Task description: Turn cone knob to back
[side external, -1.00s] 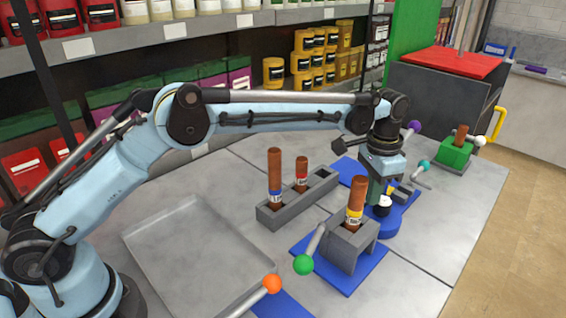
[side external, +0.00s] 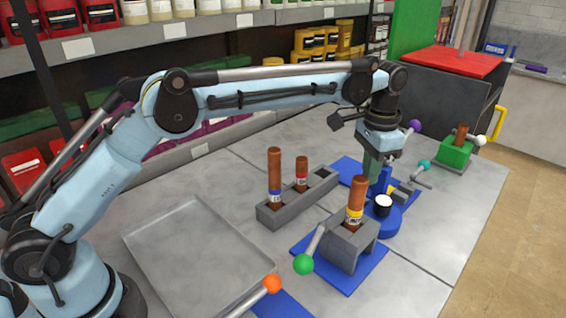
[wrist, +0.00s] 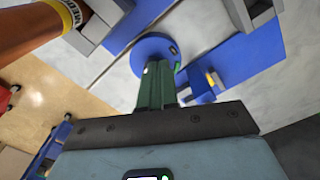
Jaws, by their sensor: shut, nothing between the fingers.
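My gripper (side external: 372,176) is shut and empty, pointing down over the blue fixture (side external: 394,219) on the right side of the table. The fixture has a blue upright part beside my fingers and a white-topped black round piece (side external: 383,205) in front. I cannot tell for certain which part is the cone knob. In the wrist view my green fingers (wrist: 157,70) are together in front of a round blue part (wrist: 152,45). They cover some of it, and whether they touch it is unclear.
A grey block (side external: 348,245) with a brown cylinder (side external: 356,195) stands close in front of the fixture. A grey rack (side external: 300,207) holds two more cylinders. Levers have green (side external: 303,264), orange (side external: 272,283) and teal (side external: 424,165) balls. A grey tray (side external: 150,238) lies left.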

